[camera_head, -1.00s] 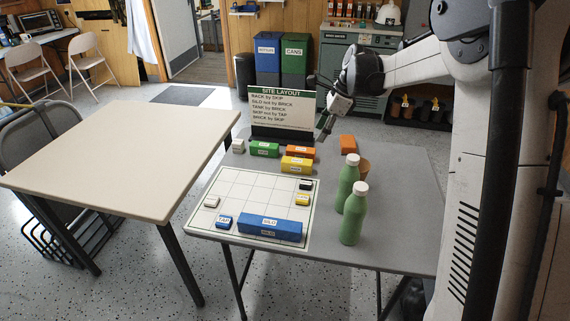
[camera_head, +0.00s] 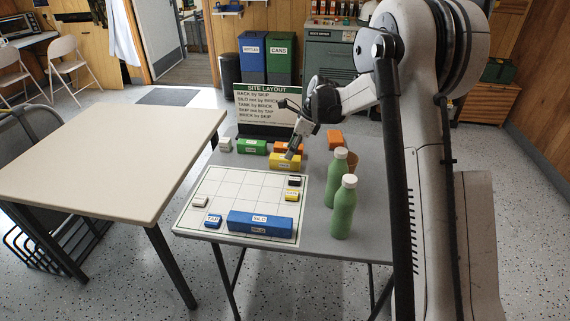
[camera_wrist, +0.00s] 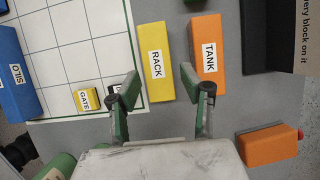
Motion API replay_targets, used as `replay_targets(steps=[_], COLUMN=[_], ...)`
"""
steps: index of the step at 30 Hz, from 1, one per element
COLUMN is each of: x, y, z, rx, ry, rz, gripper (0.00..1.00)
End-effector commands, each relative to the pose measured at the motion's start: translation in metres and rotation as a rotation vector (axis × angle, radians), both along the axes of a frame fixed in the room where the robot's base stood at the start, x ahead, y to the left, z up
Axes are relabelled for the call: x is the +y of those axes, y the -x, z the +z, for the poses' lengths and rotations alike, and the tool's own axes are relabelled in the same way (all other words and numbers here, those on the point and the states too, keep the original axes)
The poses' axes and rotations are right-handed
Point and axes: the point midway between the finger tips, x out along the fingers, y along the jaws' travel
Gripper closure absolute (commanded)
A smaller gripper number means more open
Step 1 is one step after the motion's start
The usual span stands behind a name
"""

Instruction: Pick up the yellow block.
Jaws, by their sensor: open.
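The long yellow block labelled RACK (camera_head: 284,163) lies on the grey table just behind the white grid board. In the wrist view the RACK block (camera_wrist: 155,72) lies ahead, in the gap between my fingers. My gripper (camera_head: 291,154) is open and empty, above or close over this block; its exact height is hard to tell. The gripper also shows in the wrist view (camera_wrist: 160,76), one finger on each side of the block. A small yellow block labelled GATE (camera_wrist: 87,99) lies on the grid; it shows in the head view (camera_head: 292,196) too.
The orange TANK block (camera_wrist: 208,60) lies close beside RACK, near my right finger. Another orange block (camera_wrist: 268,146) lies apart. Two green bottles (camera_head: 343,208) stand at the right of the table. A blue SILO block (camera_head: 260,222) lies on the grid board (camera_head: 215,184).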

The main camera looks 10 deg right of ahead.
Motion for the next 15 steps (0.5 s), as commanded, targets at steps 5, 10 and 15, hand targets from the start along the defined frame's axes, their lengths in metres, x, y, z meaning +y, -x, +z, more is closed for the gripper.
replay_targets(steps=[5, 10, 15], x=[0.004, 0.014, 0.021], y=[-0.001, -0.002, -0.005], z=[-0.009, -0.030, -0.047], rx=[0.000, 0.000, 0.000], ry=[0.000, 0.000, 0.000], rz=[0.001, 0.001, 0.001], gripper=[0.59, 0.59, 0.59])
